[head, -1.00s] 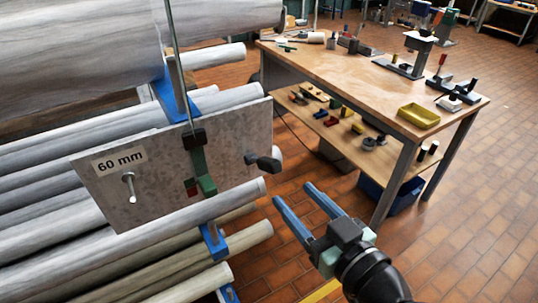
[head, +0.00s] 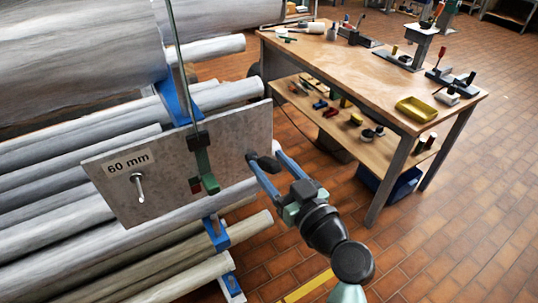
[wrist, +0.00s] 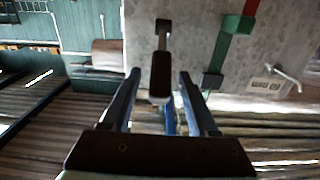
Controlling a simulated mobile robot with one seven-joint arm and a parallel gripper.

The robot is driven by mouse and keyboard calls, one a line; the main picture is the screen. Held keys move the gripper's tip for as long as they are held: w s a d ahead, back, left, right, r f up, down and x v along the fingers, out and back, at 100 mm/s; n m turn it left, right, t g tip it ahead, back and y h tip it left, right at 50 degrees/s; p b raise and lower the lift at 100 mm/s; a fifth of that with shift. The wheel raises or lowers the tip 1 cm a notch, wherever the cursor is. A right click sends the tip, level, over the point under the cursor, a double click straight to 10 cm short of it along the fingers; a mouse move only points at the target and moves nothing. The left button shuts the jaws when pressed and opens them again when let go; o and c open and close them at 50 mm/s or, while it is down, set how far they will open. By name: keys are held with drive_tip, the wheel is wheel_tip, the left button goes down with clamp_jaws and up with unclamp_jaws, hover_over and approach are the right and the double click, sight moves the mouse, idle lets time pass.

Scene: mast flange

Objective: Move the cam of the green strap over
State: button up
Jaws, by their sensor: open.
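A grey plate (head: 235,135) marked "60 mm" hangs in front of the pipes. On its face is a green strap piece (head: 205,168) with a black block at its top and a red part beside its lower end; in the wrist view the green piece (wrist: 226,45) is right of my gripper. A black handle (head: 262,163) sticks out near the plate's right edge. I cannot tell which part is the cam. My gripper (head: 265,152) is open at the handle; in the wrist view the handle (wrist: 160,75) lies between the fingertips, with gaps visible on both sides.
A metal peg (head: 138,187) sticks out of the plate's left part. Grey pipes (head: 60,190) lie stacked on blue supports behind and below it. A wooden workbench (head: 360,75) with tools and a yellow tray (head: 417,109) stands right. Tiled floor lies open at the lower right.

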drive_tip(key=shift+w+a, duration=0.3)
drive_tip(key=shift+w, duration=0.15)
clamp_jaws()
idle(1.2)
